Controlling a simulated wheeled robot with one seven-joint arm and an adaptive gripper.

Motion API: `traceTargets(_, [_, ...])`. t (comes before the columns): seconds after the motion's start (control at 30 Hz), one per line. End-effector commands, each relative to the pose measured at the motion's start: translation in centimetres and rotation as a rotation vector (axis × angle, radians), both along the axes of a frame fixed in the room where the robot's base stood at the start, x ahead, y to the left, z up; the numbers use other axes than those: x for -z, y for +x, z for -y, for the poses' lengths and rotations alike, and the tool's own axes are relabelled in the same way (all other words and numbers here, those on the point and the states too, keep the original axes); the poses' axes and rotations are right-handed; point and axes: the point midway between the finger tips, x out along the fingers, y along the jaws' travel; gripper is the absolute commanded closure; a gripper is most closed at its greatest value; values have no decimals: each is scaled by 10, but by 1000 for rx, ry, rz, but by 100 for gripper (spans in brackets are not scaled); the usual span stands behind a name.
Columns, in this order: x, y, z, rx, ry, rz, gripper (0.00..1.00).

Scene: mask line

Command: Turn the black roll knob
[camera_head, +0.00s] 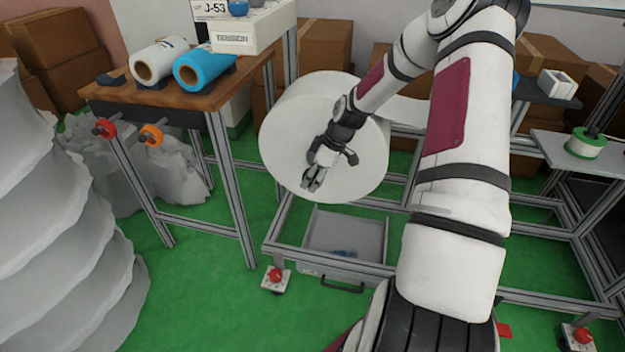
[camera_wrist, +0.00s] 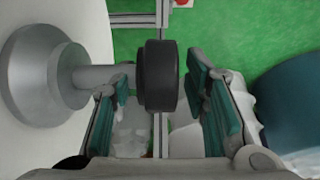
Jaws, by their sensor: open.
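The black roll knob (camera_wrist: 159,76) is a short dark disc on a grey shaft and hub (camera_wrist: 48,72) at the left in the wrist view. The hub sits on the face of the large white roll (camera_head: 283,130). My gripper (camera_head: 313,184) is in front of that roll in the head view. In the wrist view my gripper (camera_wrist: 157,88) is open, with teal-padded fingers on either side of the knob. The left finger is close to the shaft and knob; contact cannot be told. The right finger has a gap to the knob. The knob cannot be made out in the head view.
A metal frame (camera_head: 268,245) holds the roll above an open drawer (camera_head: 345,232). A wooden table (camera_head: 205,98) with a white roll (camera_head: 158,60) and a blue roll (camera_head: 205,68) stands left. A red button box (camera_head: 276,279) is on the frame. Green floor lies between.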

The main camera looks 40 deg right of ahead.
Motion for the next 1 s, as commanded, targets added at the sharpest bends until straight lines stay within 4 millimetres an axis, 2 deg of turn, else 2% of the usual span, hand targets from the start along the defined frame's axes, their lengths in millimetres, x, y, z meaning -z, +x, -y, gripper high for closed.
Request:
traceTargets(0.3, [2,1,0,1,0,0,58])
traceTargets(0.37, [2,1,0,1,0,0,70])
traceTargets(0.5, [2,1,-1,1,0,0,100])
traceTargets(1.0, [2,1,-5,-7,-52,-72,100])
